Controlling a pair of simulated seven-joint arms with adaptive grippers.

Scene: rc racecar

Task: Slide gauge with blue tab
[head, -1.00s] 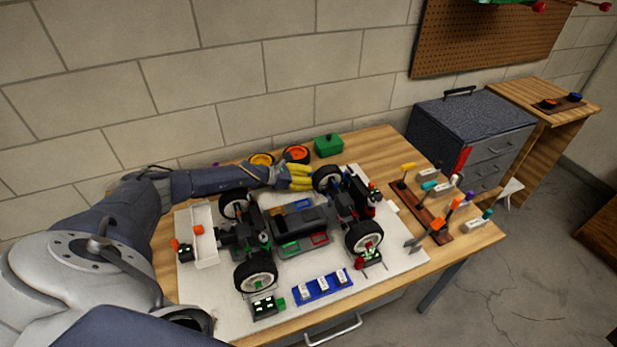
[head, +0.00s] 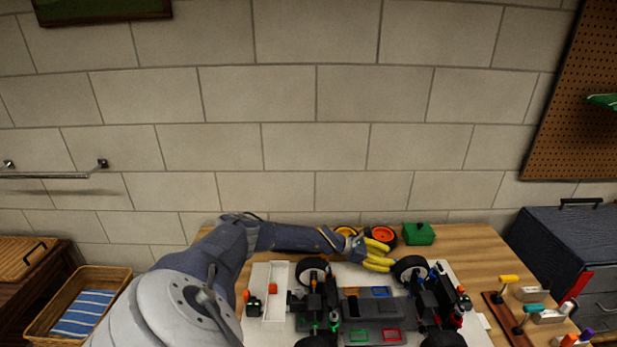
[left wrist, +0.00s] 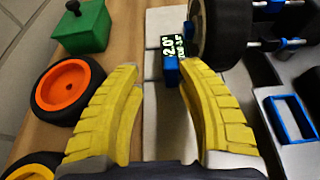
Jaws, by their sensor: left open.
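A small dark gauge (left wrist: 178,47) with a lit number display and a blue tab (left wrist: 171,72) stands beside a black wheel (left wrist: 222,30) of the racecar in the left wrist view. My left gripper (left wrist: 162,72) has yellow fingers and is open. Its fingertips lie on either side of the blue tab, with the right finger close to it. In the head view, my left gripper (head: 380,254) is at the far side of the racecar (head: 372,312), next to the far right wheel (head: 411,269). I cannot make out the gauge there. My right gripper is not in view.
An orange-hubbed wheel (head: 383,236) and a green box (head: 419,234) stand behind the gripper on the wooden table. A white tray (head: 276,300) lies left of the car. A tool rack (head: 508,318) stands at the right. The wall is close behind.

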